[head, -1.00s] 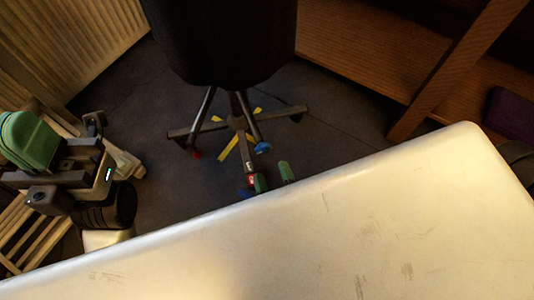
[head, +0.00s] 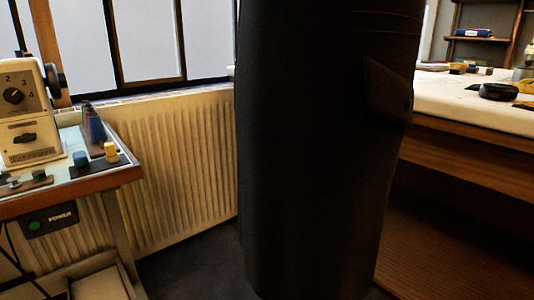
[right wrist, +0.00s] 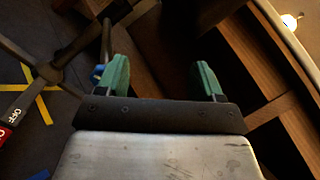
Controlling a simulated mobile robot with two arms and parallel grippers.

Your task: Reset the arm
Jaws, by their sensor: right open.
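My right gripper (right wrist: 163,78) shows in the right wrist view. Its two green fingers stand wide apart, with nothing between them. It is over the floor area between the black stand legs (right wrist: 75,48) on the left and a brown wooden structure (right wrist: 262,60) on the right. Neither gripper shows in the head view, and my left gripper is in no current view.
A tall black garment form (head: 315,150) fills the middle of the head view. A sewing machine (head: 27,110) is on a small table at left. A radiator (head: 180,165) is behind. A large worktable (head: 450,100) is at right. Yellow tape (right wrist: 37,90) marks the floor.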

